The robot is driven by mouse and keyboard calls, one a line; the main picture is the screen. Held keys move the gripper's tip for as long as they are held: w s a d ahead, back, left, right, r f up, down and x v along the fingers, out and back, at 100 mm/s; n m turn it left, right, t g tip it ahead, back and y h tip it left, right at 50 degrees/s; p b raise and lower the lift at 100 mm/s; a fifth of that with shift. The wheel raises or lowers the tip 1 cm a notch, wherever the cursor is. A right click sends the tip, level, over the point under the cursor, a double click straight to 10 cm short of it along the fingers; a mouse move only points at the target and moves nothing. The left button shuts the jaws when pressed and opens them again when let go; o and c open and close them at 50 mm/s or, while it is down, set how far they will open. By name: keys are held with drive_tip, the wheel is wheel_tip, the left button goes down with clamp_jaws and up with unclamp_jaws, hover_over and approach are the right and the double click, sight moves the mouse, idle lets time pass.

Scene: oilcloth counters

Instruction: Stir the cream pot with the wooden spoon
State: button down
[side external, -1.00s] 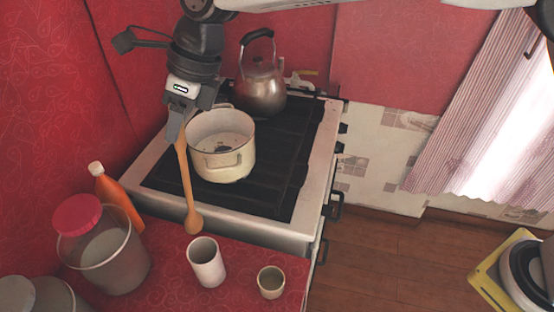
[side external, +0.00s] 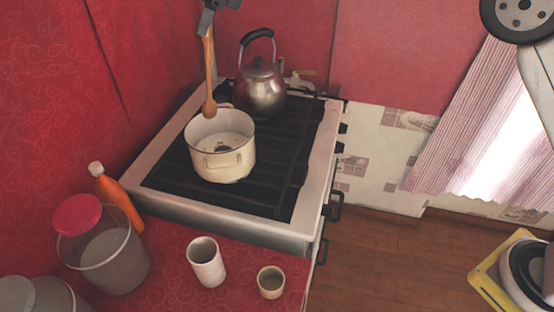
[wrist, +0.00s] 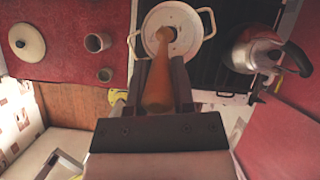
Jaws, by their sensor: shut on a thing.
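The cream pot (side external: 222,160) stands on the stove with its top open; the wrist view shows its rim and two handles (wrist: 205,20). My gripper (side external: 208,30) is at the top of the side view, shut on the upper end of the wooden spoon (side external: 209,75). The spoon hangs nearly upright, bowl end down, at or just above the pot's back rim in the side view. In the wrist view the spoon (wrist: 158,85) runs from between my fingers (wrist: 160,85) toward the pot. I cannot tell whether its tip is inside the pot.
A metal kettle (side external: 262,90) stands on the stove (side external: 270,195) behind the pot. On the red counter in front are a white cup (side external: 206,265), a small cup (side external: 270,284), a jar with a pink lid (side external: 105,255) and an orange bottle (side external: 118,200).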

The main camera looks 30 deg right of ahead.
sight(208, 67)
drive_tip(key=shift+w+d+r, duration=0.5)
drive_tip(key=shift+w+d, duration=0.15)
drive_tip(key=shift+d, duration=0.2)
drive_tip(key=shift+s+f, duration=0.1)
drive_tip(key=shift+f, duration=0.1)
wheel_tip(208, 67, down, 16)
drive_tip(key=shift+r, duration=0.25)
idle(1.8)
